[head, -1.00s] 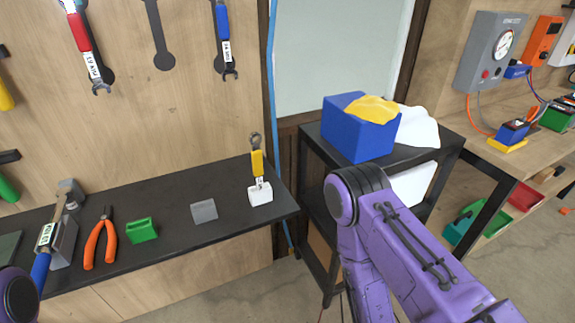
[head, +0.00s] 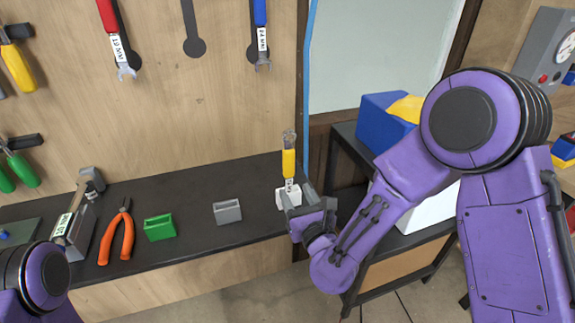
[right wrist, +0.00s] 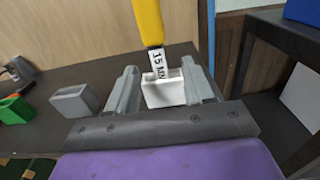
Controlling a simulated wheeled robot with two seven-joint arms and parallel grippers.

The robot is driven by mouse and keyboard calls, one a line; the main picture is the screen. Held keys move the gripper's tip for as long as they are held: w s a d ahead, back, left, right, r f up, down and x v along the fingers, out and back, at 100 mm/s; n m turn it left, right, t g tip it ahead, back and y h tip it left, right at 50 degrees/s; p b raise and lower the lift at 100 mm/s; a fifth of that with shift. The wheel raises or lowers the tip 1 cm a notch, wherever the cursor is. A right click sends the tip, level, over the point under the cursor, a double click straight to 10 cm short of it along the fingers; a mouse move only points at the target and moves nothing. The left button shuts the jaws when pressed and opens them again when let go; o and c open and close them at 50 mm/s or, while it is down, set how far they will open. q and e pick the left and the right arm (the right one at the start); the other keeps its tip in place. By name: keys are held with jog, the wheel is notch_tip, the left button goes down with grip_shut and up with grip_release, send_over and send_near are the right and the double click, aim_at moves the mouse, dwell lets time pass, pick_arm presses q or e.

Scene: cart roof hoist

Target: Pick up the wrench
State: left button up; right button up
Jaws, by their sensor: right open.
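The wrench with the yellow handle (head: 289,163) stands upright, its lower end with a "15 MM" label set in a small white holder (head: 281,199) near the right end of the dark bench. My right gripper (head: 300,197) is open at the holder, in front of the wrench. In the right wrist view the wrench (right wrist: 149,22) rises between and beyond the two open fingers (right wrist: 160,75), with the white holder (right wrist: 165,92) between them. The wrench is not gripped. My left gripper is out of view; only part of my left arm shows at lower left.
A grey holder (head: 227,212), a green holder (head: 160,228) and orange pliers (head: 117,236) lie left along the bench. Red (head: 108,16) and blue (head: 260,12) wrenches hang on the wall. A blue bin (head: 383,122) stands on a black shelf at right.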

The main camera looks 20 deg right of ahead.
aim_at(289, 183)
jog(key=w+p, duration=0.1)
jog(key=w, duration=0.1)
jog(key=w+p, duration=0.1)
jog(key=w, duration=0.2)
jog(key=shift+a+r, duration=0.15)
jog(key=shift+a, duration=0.05)
jog(key=shift+w, duration=0.4)
grip_shut()
notch_tip(289, 183, up, 9)
jog(key=shift+s, duration=0.1)
jog(key=shift+r, duration=0.4)
